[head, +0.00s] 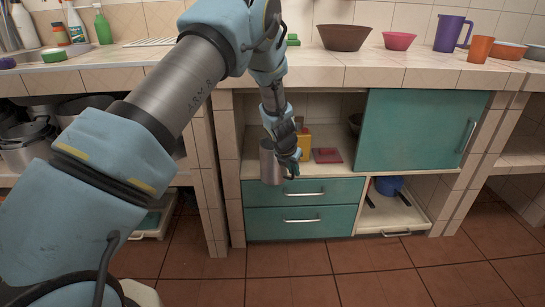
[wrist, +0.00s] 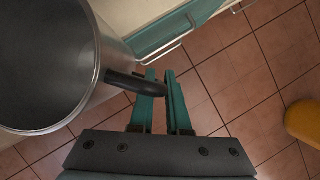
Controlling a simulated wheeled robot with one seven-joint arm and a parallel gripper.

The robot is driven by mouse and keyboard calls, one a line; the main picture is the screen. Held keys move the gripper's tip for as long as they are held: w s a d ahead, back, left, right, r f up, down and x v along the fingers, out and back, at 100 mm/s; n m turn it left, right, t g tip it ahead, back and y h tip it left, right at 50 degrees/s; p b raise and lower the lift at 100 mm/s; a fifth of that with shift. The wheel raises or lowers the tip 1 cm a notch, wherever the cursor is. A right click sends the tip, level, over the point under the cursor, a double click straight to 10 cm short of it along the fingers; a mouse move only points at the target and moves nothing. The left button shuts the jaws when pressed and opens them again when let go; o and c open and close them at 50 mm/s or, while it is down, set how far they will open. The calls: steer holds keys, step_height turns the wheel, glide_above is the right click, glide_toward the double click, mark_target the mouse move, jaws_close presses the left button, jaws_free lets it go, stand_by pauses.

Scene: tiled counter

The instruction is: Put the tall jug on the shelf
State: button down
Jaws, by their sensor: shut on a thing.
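The tall jug (head: 270,161) is a grey metal cylinder with a black handle, upright at the front of the open cabinet shelf (head: 255,170). In the head view its lower end overlaps the shelf's front edge and the top drawer. I cannot tell whether its base touches the shelf. In the wrist view its open rim and grey inside (wrist: 45,60) fill the left side, and it looks empty. My gripper (head: 291,166) is at the jug's right side. In the wrist view my gripper (wrist: 161,82) is shut on the black handle (wrist: 133,83).
A yellow item (head: 304,145) and a red item (head: 327,155) are on the shelf right of the jug. A teal sliding door (head: 415,128) covers the right side. Teal drawers (head: 303,220) lie below. A purple jug (head: 449,34) and several bowls stand on the counter above.

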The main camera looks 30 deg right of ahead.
steer(key=w+d, duration=0.1)
steer(key=w, duration=0.4)
steer(key=w+d, duration=0.1)
steer(key=w, duration=0.4)
steer(key=w+d, duration=0.1)
steer(key=w, duration=0.4)
steer(key=shift+w+d, duration=0.35)
steer(key=shift+w+f, duration=0.15)
steer(key=shift+f, duration=0.55)
steer(key=c, duration=1.3)
jaws_free()
steer(key=shift+f, duration=0.2)
steer(key=shift+c, duration=0.2)
steer(key=o, duration=0.5)
steer(key=shift+c, duration=0.2)
